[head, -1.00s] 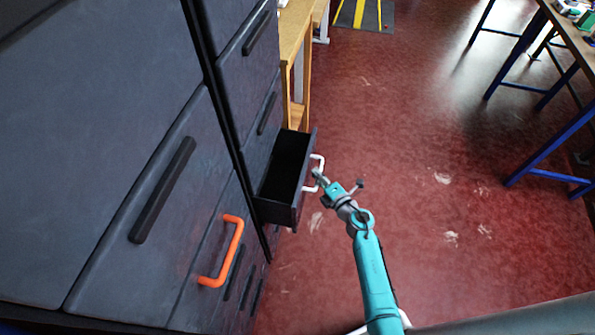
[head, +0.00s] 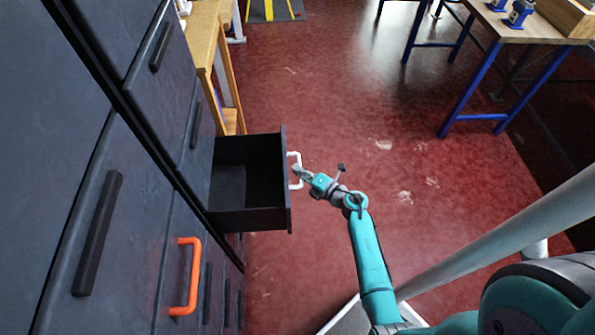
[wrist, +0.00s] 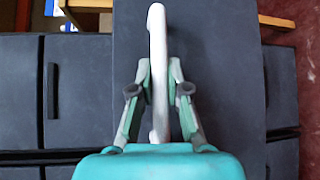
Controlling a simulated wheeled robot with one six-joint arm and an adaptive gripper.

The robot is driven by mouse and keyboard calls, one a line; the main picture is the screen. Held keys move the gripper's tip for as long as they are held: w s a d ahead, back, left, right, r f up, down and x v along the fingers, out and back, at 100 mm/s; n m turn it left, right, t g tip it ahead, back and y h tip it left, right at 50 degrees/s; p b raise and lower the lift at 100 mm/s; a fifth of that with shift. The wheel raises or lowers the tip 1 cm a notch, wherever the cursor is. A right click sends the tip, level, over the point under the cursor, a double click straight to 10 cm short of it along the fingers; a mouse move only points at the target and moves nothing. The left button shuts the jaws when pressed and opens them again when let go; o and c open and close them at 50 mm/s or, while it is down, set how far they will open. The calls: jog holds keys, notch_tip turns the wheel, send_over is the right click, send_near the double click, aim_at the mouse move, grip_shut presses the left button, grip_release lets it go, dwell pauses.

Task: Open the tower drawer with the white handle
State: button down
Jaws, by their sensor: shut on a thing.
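The tower drawer (head: 250,219) stands pulled well out of the dark cabinet in the head view, and its empty inside shows. Its white handle (head: 294,156) is on the front panel, facing right. My gripper (head: 299,173) is at the handle, with the arm reaching up from the lower right. In the wrist view my gripper (wrist: 159,95) has its fingers on both sides of the white handle (wrist: 157,45), shut on it. The dark drawer front (wrist: 225,90) lies behind the handle.
An orange handle (head: 188,275) juts from a shut drawer nearer to me. Black handles (head: 98,233) mark other shut fronts. A wooden bench (head: 205,35) stands beyond the tower. A blue-legged table (head: 520,35) is at the upper right. The red floor (head: 350,110) between is clear.

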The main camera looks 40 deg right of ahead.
jog(key=c, duration=1.1)
grip_release()
jog(key=shift+c, duration=0.2)
jog(key=s+d+r, duration=0.1)
jog(key=s, duration=1)
jog(key=shift+s+d+r, duration=0.35)
jog(key=shift+d, duration=0.05)
jog(key=s+a+r+m+t+h, duration=0.1)
jog(key=s+a+r+m+t, duration=0.1)
jog(key=s+a+r+m, duration=0.45)
jog(key=s+a+r+m+t+h, duration=0.1)
jog(key=s+a+r+m, duration=0.2)
jog(key=a, duration=0.7)
jog(key=s+a+r+m+g, duration=0.2)
jog(key=s+r+m, duration=0.3)
jog(key=s, duration=0.4)
jog(key=s+a+r+m+g, duration=0.2)
jog(key=s+r+m, duration=0.3)
jog(key=s+m, duration=0.2)
jog(key=shift+v, duration=0.95)
